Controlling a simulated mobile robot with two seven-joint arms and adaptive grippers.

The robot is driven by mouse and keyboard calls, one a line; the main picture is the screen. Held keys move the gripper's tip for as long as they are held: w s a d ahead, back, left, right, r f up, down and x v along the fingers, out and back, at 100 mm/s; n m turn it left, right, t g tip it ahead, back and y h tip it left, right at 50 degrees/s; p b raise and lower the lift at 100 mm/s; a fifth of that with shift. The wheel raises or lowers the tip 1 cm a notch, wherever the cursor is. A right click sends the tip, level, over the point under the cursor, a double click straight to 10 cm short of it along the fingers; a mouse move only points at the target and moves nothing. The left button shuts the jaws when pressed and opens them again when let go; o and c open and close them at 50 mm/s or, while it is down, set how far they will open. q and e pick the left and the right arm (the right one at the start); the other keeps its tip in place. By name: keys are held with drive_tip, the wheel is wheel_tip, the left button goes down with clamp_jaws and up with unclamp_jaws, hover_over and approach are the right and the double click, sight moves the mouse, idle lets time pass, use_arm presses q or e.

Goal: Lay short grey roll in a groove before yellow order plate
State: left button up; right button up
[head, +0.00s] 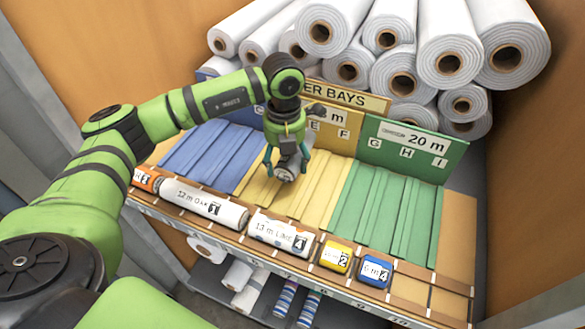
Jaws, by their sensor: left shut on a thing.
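My left gripper (286,160) points down over the yellow grooved bay and is shut on the short grey roll (288,172). Its fingers lie on either side of the roll and partly hide it. The roll is over the yellow grooves (310,187); I cannot tell whether it touches them. The yellow order plate (342,134), lettered E and F, stands behind this bay, partly hidden by my arm. No other roll shows in the yellow grooves. My right gripper is not in view.
Blue grooves (210,150) lie left, green grooves (385,205) right, with a green 20 m plate (412,146) behind. Labelled rolls, including a long white one (203,203), line the front ledge. Large white rolls (450,55) are stacked behind the plates.

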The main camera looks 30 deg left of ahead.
sight(287, 186)
use_arm(q)
wheel_tip(287, 186, down, 2)
drive_tip(key=shift+s, duration=0.15)
drive_tip(key=f+p, duration=0.1)
drive_tip(key=f, duration=0.2)
drive_tip(key=shift+w+f+p, duration=0.15)
drive_tip(key=shift+w+p, duration=0.05)
drive_tip(key=shift+p, duration=0.15)
drive_tip(key=shift+f, duration=0.65)
drive_tip(key=o, duration=1.3)
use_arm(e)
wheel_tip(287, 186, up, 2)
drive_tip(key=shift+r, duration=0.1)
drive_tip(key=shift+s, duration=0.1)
